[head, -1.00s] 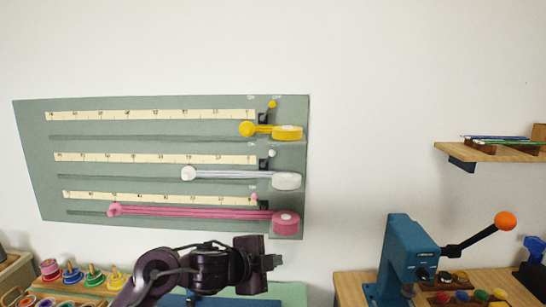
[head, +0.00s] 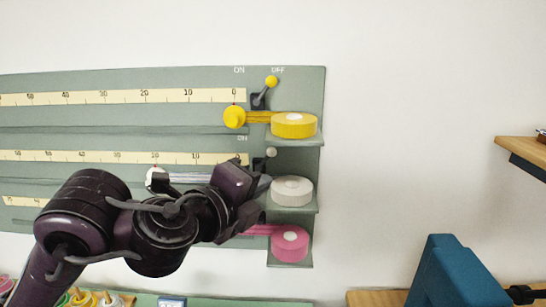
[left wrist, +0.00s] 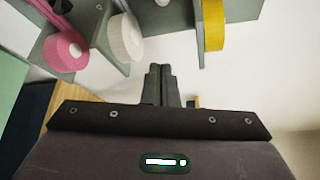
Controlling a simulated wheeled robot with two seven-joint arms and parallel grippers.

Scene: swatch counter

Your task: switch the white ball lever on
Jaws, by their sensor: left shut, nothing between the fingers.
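The white ball lever (head: 271,152) is a small white knob on a dark mount on the grey wall panel, in the middle row. Its ball sits toward the right, on the side marked OFF in the row above; its lower part is partly hidden by my gripper. A bit of its ball may show at the top edge of the left wrist view (left wrist: 162,2). My left gripper (head: 263,185) is just below the lever, in front of the panel and beside the white tape roll (head: 292,190). Its fingers (left wrist: 160,72) are shut and empty. My right gripper is not in view.
A yellow lever (head: 271,82) and yellow roll (head: 294,125) are above, a pink roll (head: 290,243) below. The rolls stand on small ledges. A blue machine (head: 447,272) and wooden shelf (head: 522,152) are to the right. The wall between is clear.

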